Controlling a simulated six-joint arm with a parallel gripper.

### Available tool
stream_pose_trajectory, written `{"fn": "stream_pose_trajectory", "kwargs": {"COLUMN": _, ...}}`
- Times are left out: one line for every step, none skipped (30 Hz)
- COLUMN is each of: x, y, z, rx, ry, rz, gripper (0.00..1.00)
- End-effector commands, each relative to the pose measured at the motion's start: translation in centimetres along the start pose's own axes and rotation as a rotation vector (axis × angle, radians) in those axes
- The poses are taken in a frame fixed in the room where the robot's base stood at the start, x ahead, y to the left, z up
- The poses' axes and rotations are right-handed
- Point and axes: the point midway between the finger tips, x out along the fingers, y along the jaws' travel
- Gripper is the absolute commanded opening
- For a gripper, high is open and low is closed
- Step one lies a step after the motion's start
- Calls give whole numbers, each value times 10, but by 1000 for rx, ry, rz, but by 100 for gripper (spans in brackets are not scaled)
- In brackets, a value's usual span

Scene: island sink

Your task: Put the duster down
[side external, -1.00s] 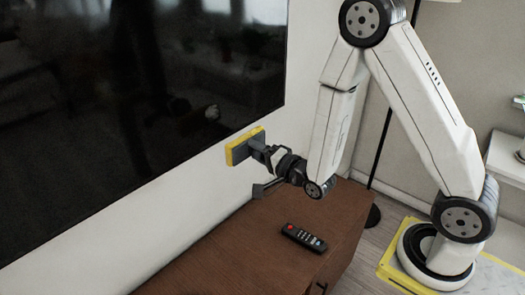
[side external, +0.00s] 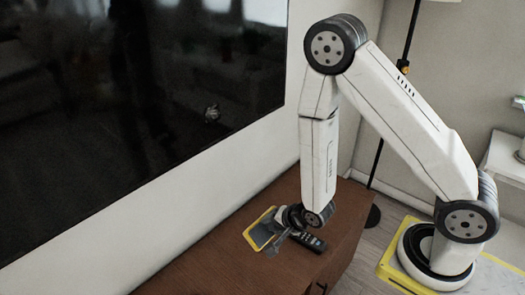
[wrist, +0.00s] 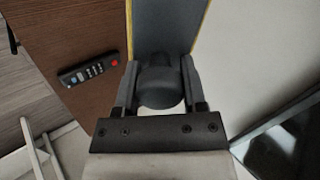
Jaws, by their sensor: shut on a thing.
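The duster (side external: 262,231) is a flat grey pad with a yellow edge. In the side external view it is low over the wooden cabinet top, close to the wall; I cannot tell whether it touches the wood. My gripper (side external: 285,232) is shut on the duster's grey handle. In the wrist view the duster's pad (wrist: 165,25) extends away at the top, and the two fingers of my gripper (wrist: 160,92) sit on either side of its rounded grey handle. Part of the handle is hidden by the gripper in the side external view.
A black remote (side external: 308,241) lies on the brown cabinet top (side external: 215,262), partly behind my gripper in the side external view; it is clear of the fingers in the wrist view (wrist: 87,73). A large dark television (side external: 120,100) hangs on the wall. The cabinet's near left part is bare.

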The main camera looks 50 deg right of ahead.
Motion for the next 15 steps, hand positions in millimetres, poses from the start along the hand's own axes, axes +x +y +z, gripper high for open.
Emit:
{"fn": "stream_pose_trajectory", "kwargs": {"x": 1, "y": 8, "z": 4, "rx": 0, "ry": -12, "rz": 45, "gripper": 6}}
{"fn": "stream_pose_trajectory", "kwargs": {"x": 1, "y": 14, "z": 6, "rx": 1, "ry": -19, "rz": 74, "gripper": 6}}
{"fn": "stream_pose_trajectory", "kwargs": {"x": 1, "y": 21, "z": 9, "rx": 2, "ry": -29, "rz": 113, "gripper": 6}}
{"fn": "stream_pose_trajectory", "kwargs": {"x": 1, "y": 26, "z": 11, "rx": 3, "ry": -36, "rz": 143, "gripper": 6}}
{"fn": "stream_pose_trajectory", "kwargs": {"x": 0, "y": 32, "z": 13, "rx": 4, "ry": -43, "rz": 173, "gripper": 6}}
{"fn": "stream_pose_trajectory", "kwargs": {"x": 0, "y": 40, "z": 16, "rx": 5, "ry": -53, "rz": 214, "gripper": 6}}
{"fn": "stream_pose_trajectory", "kwargs": {"x": -1, "y": 46, "z": 18, "rx": 7, "ry": -61, "rz": 245, "gripper": 6}}
{"fn": "stream_pose_trajectory", "kwargs": {"x": -2, "y": 52, "z": 20, "rx": 9, "ry": -68, "rz": 276, "gripper": 6}}
{"fn": "stream_pose_trajectory", "kwargs": {"x": -3, "y": 62, "z": 24, "rx": 11, "ry": -79, "rz": 321, "gripper": 6}}
{"fn": "stream_pose_trajectory", "kwargs": {"x": -4, "y": 69, "z": 26, "rx": 13, "ry": -87, "rz": 354, "gripper": 6}}
{"fn": "stream_pose_trajectory", "kwargs": {"x": -6, "y": 76, "z": 28, "rx": 13, "ry": -95, "rz": 387, "gripper": 6}}
{"fn": "stream_pose_trajectory", "kwargs": {"x": -8, "y": 86, "z": 31, "rx": 16, "ry": -106, "rz": 432, "gripper": 6}}
{"fn": "stream_pose_trajectory", "kwargs": {"x": -11, "y": 94, "z": 34, "rx": 18, "ry": -114, "rz": 465, "gripper": 6}}
{"fn": "stream_pose_trajectory", "kwargs": {"x": -13, "y": 103, "z": 36, "rx": 18, "ry": -123, "rz": 499, "gripper": 6}}
{"fn": "stream_pose_trajectory", "kwargs": {"x": -17, "y": 113, "z": 39, "rx": 19, "ry": -134, "rz": 539, "gripper": 6}}
